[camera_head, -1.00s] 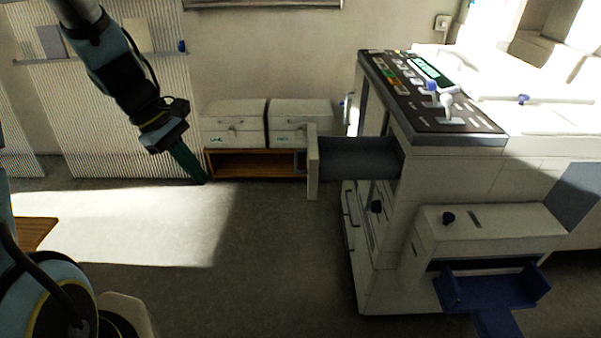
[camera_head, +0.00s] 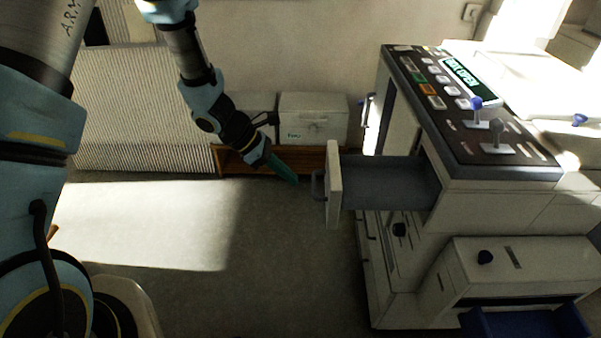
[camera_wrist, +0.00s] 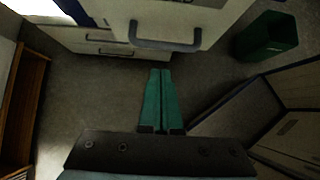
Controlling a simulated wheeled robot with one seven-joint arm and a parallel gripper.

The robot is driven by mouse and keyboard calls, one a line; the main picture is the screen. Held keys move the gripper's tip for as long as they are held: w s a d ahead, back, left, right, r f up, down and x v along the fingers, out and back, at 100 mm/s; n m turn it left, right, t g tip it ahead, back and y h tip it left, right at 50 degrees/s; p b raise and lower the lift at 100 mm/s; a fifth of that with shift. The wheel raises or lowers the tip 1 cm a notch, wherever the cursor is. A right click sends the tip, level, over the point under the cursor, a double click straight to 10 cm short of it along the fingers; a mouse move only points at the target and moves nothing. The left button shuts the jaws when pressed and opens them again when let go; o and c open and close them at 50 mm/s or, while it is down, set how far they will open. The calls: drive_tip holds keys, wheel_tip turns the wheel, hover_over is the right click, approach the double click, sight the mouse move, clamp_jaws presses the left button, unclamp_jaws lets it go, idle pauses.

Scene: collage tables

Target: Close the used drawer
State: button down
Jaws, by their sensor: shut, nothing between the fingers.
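The open drawer (camera_head: 390,182) sticks out to the left from the upper part of the white machine (camera_head: 505,208). Its pale front panel (camera_head: 334,184) stands upright with a dark handle (camera_head: 318,187) on it. My gripper (camera_head: 294,180) has green fingers and is shut and empty, a little left of the handle and apart from it. In the wrist view the green fingers (camera_wrist: 161,100) lie together, pointing toward a pale drawer front with a dark handle (camera_wrist: 165,43). The inside of the drawer looks empty in the head view.
White boxes (camera_head: 313,119) sit on a low wooden shelf (camera_head: 232,163) by the wall. A control panel (camera_head: 470,100) tops the machine, and a blue tray (camera_head: 525,322) juts out low at its right. A green bin (camera_wrist: 266,37) shows in the wrist view. The floor left of the drawer is clear.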

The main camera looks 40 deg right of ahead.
drive_tip(key=shift+s+d+f+p, duration=0.2)
drive_tip(key=shift+s+d+p, duration=0.1)
drive_tip(key=shift+s+d, duration=0.75)
drive_tip(key=shift+d, duration=0.1)
drive_tip(key=b, duration=0.1)
approach(406, 187)
drive_tip(key=x, duration=0.6)
drive_tip(key=shift+f, duration=0.1)
drive_tip(key=shift+s, duration=0.1)
